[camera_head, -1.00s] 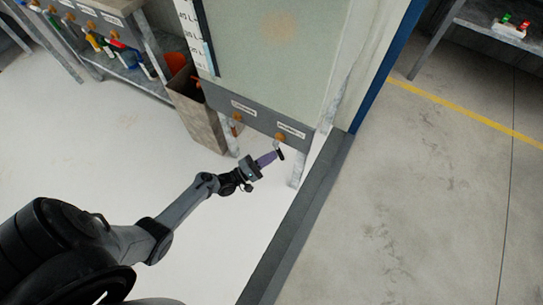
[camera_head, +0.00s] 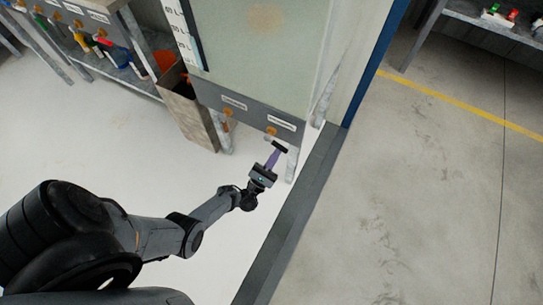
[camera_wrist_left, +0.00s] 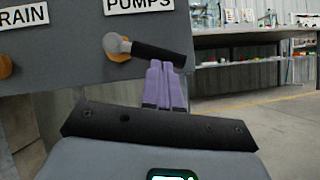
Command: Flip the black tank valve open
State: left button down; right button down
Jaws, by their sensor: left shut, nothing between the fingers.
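The black valve handle (camera_head: 279,147) is on the tank's front panel, below an orange fitting (camera_head: 271,131). In the left wrist view the handle (camera_wrist_left: 160,53) runs nearly level to the right from a grey stem under the PUMPS label, its free end slightly lower. My left gripper (camera_head: 275,157) is shut and empty, with purple fingers. In the left wrist view its fingertips (camera_wrist_left: 160,66) are right at the handle's underside near the free end. I cannot tell whether they touch. My right gripper is not in view.
The tank (camera_head: 265,40) stands on metal legs. A second orange fitting (camera_wrist_left: 5,66) sits left, under a label ending in RAIN. A tall bin (camera_head: 188,108) and a workbench (camera_head: 110,62) stand left. A dark floor sill (camera_head: 293,205) runs close to my right.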

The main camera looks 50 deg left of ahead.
pick_arm(q)
jog(key=n+y, duration=0.1)
jog(key=r+n+y, duration=0.1)
jog(key=d+n+y, duration=0.1)
jog(key=n, duration=0.1)
jog(key=shift+w+r+p, duration=0.2)
jog(key=shift+r+p, duration=0.05)
jog(key=shift+p, duration=0.05)
jog(key=shift+r, duration=0.15)
dwell(0.3)
jog(key=shift+d+f+b, duration=0.1)
jog(key=shift+f+b, duration=0.6)
jog(key=shift+f, duration=0.05)
jog(key=f+b+v, duration=0.1)
jog(key=b+v, duration=0.3)
jog(key=v, duration=0.8)
jog(key=shift+w, duration=0.3)
jog(key=shift+f, duration=0.1)
